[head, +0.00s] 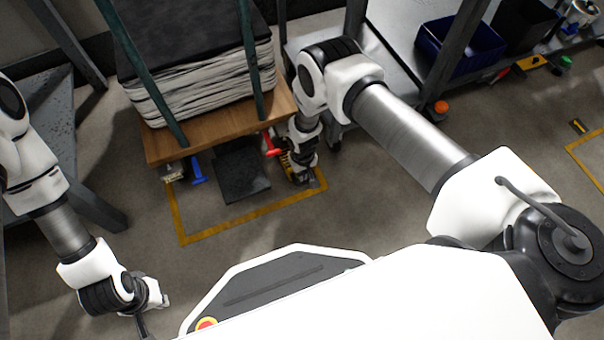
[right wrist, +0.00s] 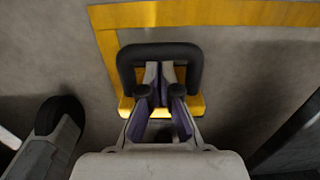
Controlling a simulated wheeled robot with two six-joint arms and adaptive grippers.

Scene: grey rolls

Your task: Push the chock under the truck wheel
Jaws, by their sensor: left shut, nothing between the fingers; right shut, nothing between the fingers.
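The truck, with a wooden deck (head: 215,130), carries a stack of grey rolls (head: 205,85). A blue pedal (head: 198,170) and a red pedal (head: 272,146) show at its near edge. A small caster (head: 173,173) shows at the left corner; the wheel by my right gripper is hidden. The yellow chock (right wrist: 125,106) with its black handle (right wrist: 160,50) is in the right wrist view, partly covered by my right gripper (right wrist: 160,78). That gripper's shut fingers lie over the chock, inside the handle's outline; contact cannot be told. My left gripper (head: 150,318) is shut at the lower left, far from the truck.
A yellow floor line (head: 230,224) frames the truck's near side. A dark flat plate (head: 242,172) lies before the deck. A metal shelf (head: 395,50) with a blue bin (head: 462,45) stands at the right. A dark bench (head: 50,150) stands at the left.

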